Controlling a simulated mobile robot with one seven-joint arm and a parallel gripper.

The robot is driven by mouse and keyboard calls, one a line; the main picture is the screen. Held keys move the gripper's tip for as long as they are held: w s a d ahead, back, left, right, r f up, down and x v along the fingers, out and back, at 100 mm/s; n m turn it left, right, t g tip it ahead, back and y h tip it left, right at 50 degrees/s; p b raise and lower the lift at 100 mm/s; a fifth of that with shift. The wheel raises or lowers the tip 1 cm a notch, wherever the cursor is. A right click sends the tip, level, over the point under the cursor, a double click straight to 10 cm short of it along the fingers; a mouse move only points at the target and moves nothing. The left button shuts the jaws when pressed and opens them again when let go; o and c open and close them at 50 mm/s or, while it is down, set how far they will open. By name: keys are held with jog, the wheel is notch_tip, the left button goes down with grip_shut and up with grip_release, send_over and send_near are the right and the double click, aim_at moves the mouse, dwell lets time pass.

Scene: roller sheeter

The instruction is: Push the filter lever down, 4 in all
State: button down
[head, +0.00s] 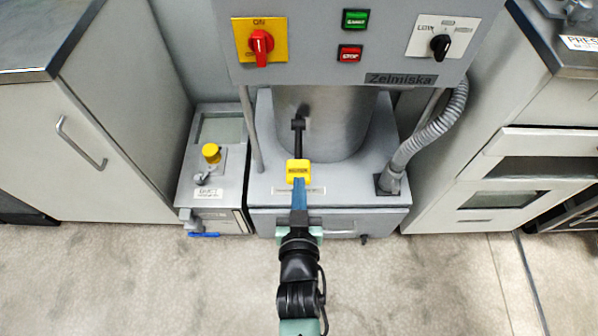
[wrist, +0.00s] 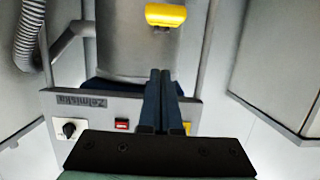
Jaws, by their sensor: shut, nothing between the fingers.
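The filter lever is a black arm (head: 298,143) on the front of the grey cylinder, ending in a yellow handle (head: 298,168). It points toward me. The yellow handle also shows at the top of the wrist view (wrist: 165,15). My gripper (head: 299,182) is shut and empty, with its blue fingers pressed together. In the head view the fingertips overlap the near edge of the handle. In the wrist view a gap shows between the fingertips (wrist: 161,72) and the handle, so I cannot tell that they touch. Part of the lever arm is out of the wrist view.
The grey cylinder (head: 324,115) stands on a grey base (head: 370,190). Above is a panel with a red knob (head: 261,42), green and red buttons and a black selector (head: 440,45). A corrugated hose (head: 432,128) runs at right. A small dust unit (head: 214,165) stands at left.

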jog(key=b, duration=0.1)
send_over(299, 174)
jog(key=v, duration=0.2)
notch_tip(299, 174, down, 2)
jog(key=shift+w+f, duration=0.1)
jog(key=shift+w, duration=0.05)
jog(key=shift+w+f+b, duration=0.25)
jog(key=shift+f+b, duration=0.35)
jog(key=shift+f, duration=0.65)
jog(key=shift+f+b, duration=0.35)
jog(key=shift+f, duration=0.4)
jog(key=shift+f, duration=0.15)
jog(key=f+b, duration=0.1)
jog(key=b, duration=0.3)
jog(key=shift+f+t, duration=0.3)
jog(key=shift+f, duration=0.05)
notch_tip(299, 174, down, 7)
jog(key=t+b, duration=0.3)
jog(key=b, duration=1.7)
jog(key=shift+w+t+b, duration=0.15)
jog(key=shift+t+b, duration=0.2)
jog(key=shift+t, duration=0.05)
jog(key=shift+r, duration=0.1)
